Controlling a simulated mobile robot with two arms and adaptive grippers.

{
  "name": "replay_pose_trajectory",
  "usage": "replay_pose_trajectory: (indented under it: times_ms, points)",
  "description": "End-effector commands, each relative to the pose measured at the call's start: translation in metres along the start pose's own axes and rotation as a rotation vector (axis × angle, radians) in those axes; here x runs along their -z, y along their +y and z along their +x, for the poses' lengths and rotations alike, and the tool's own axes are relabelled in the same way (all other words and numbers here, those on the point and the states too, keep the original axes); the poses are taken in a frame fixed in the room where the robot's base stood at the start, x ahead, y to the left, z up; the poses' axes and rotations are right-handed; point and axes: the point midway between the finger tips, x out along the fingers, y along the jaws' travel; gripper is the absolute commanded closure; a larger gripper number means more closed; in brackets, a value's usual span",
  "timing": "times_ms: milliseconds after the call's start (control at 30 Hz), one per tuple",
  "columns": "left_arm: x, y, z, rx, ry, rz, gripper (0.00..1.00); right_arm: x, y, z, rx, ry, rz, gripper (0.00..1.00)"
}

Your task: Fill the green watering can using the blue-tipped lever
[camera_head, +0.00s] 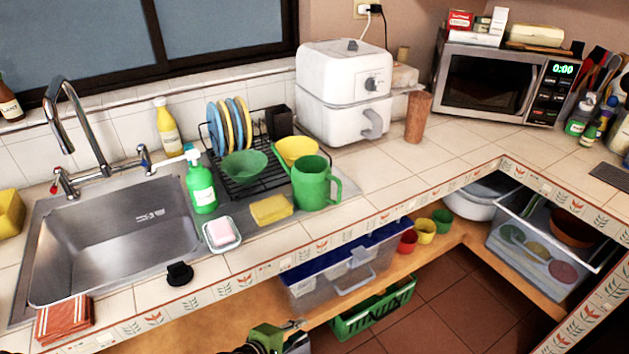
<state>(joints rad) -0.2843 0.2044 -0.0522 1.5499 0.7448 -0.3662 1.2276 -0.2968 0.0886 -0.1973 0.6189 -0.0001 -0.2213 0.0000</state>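The green watering can (313,186) stands upright on the drainboard right of the sink, with its handle to the right. The blue-tipped lever (144,158) is on the right side of the chrome faucet (88,130). A red-tipped lever (62,184) is on the left side. The faucet's spout arches up and to the left, and no water stream shows. The steel sink (120,245) looks empty. What appears to be my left gripper (268,338) is at the bottom edge, below the counter front, mostly cut off and away from the can. My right gripper is not in view.
A green soap bottle (201,183), pink soap on a dish (222,236) and a yellow sponge (271,209) lie between sink and can. A dish rack (245,180) with plates and bowls stands behind the can. Counter right of the can is clear.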

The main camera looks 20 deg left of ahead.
Motion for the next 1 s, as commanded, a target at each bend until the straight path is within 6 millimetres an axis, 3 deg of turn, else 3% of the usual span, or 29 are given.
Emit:
replay_pose_trajectory:
  times_ms: [33, 100, 200, 300, 433, 667, 1000]
  points:
    - [-0.016, 0.051, -0.012, -0.078, -0.05, -0.132, 0.83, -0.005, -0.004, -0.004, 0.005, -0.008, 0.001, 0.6]
    - [-0.037, 0.11, -0.032, -0.162, -0.134, -0.316, 0.83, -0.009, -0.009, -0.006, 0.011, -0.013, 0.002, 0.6]
    - [-0.068, 0.177, -0.065, -0.239, -0.27, -0.533, 0.83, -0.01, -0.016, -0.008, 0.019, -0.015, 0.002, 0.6]
    - [-0.09, 0.224, -0.094, -0.279, -0.39, -0.709, 0.83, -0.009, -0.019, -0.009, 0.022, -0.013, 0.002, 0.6]
    - [-0.087, 0.26, -0.109, -0.322, -0.481, -0.937, 0.83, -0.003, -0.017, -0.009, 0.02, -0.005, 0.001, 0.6]
    - [-0.059, 0.285, -0.106, -0.383, -0.532, -1.196, 0.83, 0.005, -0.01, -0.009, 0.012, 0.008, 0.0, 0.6]
    - [-0.068, 0.32, -0.058, -0.387, -0.537, -1.214, 0.83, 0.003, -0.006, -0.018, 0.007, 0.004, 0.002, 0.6]
